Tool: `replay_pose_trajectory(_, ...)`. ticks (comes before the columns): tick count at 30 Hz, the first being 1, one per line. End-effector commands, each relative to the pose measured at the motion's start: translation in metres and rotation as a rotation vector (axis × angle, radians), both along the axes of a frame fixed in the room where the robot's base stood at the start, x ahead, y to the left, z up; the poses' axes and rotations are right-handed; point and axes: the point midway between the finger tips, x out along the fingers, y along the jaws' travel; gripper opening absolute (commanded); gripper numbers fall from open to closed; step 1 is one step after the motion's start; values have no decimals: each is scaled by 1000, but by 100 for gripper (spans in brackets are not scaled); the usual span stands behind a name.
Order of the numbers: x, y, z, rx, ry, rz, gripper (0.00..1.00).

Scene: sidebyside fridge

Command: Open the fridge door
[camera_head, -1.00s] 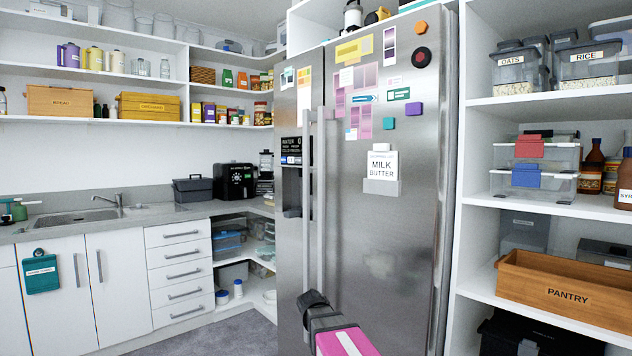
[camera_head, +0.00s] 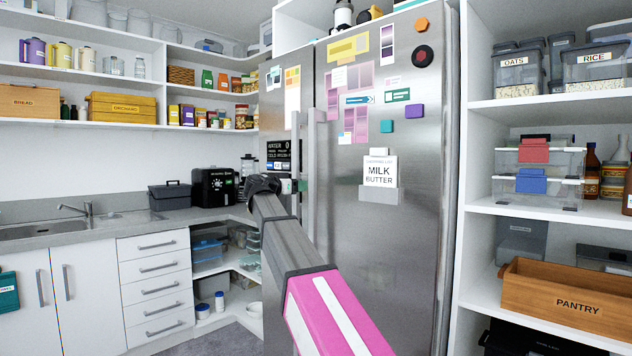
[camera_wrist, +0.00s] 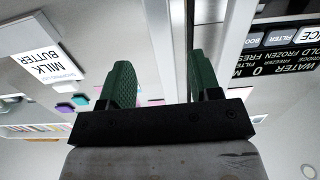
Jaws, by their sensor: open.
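The fridge (camera_head: 410,240) is a steel side-by-side with both doors shut. The wide right door carries magnets and a milk and butter note (camera_head: 380,175). Its long vertical handle (camera_head: 320,135) stands beside the left door's handle (camera_head: 296,140) at the centre seam. My gripper (camera_head: 296,186) is at about mid-height of the handles, level with the dispenser on the narrow left door. In the wrist view its green fingers (camera_wrist: 161,80) are apart, with a vertical metal bar (camera_wrist: 178,45) showing between them. I cannot tell whether either finger touches it.
The dispenser panel (camera_head: 279,155) is on the left door. Open shelves with a pantry crate (camera_head: 565,300) stand close on the right. A counter with drawers (camera_head: 155,285) and a black appliance (camera_head: 213,187) is on the left.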

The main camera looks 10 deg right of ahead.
Motion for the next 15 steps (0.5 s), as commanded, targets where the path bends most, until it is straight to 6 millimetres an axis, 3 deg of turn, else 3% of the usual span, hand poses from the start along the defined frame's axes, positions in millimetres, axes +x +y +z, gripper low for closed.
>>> replay_pose_trajectory(3,1,2,16,-6,-34,-5,57)
replay_pose_trajectory(7,6,-6,18,-8,-39,-7,57)
replay_pose_trajectory(15,34,-44,17,-9,-36,-8,57)
